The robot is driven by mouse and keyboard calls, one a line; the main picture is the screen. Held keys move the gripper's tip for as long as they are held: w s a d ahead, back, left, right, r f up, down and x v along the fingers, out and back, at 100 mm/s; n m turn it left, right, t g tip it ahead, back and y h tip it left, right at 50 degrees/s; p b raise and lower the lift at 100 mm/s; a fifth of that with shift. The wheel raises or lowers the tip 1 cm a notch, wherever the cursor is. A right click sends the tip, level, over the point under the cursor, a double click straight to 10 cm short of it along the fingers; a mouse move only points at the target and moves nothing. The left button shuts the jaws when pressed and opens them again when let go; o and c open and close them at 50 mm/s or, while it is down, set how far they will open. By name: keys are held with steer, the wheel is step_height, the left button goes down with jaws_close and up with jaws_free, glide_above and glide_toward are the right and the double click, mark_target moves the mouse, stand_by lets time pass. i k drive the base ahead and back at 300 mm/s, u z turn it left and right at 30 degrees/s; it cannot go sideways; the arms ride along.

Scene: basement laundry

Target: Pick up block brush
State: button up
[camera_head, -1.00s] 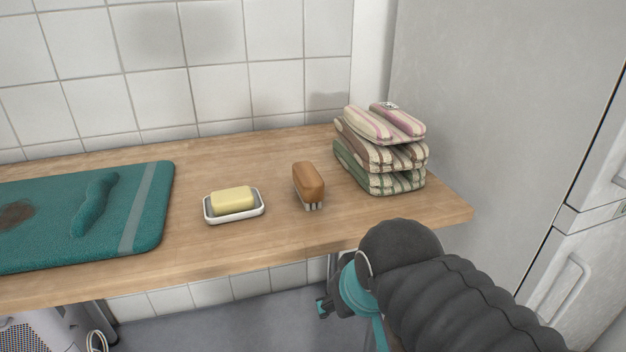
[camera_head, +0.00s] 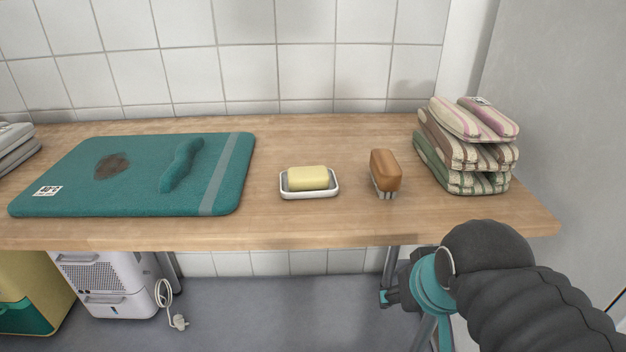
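The block brush (camera_head: 385,170) has a brown wooden body with pale bristles pointing down. It stands on the wooden counter (camera_head: 330,228), between the soap dish and the folded towels. My gripper (camera_head: 388,297) shows only in part, low in front of the counter edge and below the brush, apart from it. My dark sleeved arm hides much of it, and its fingers are too small and covered to read.
A yellow soap bar (camera_head: 308,178) sits in a white dish (camera_head: 310,193) left of the brush. Striped folded towels (camera_head: 466,150) are stacked close to its right. A teal mat (camera_head: 90,190) lies at left. A tiled wall (camera_head: 290,60) stands behind. Bare counter lies in front of the brush.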

mark_target(386, 173)
steer(key=u, duration=0.05)
steer(key=k, duration=1)
steer(key=u, duration=1.3)
steer(key=i, duration=1)
steer(key=z, duration=1.9)
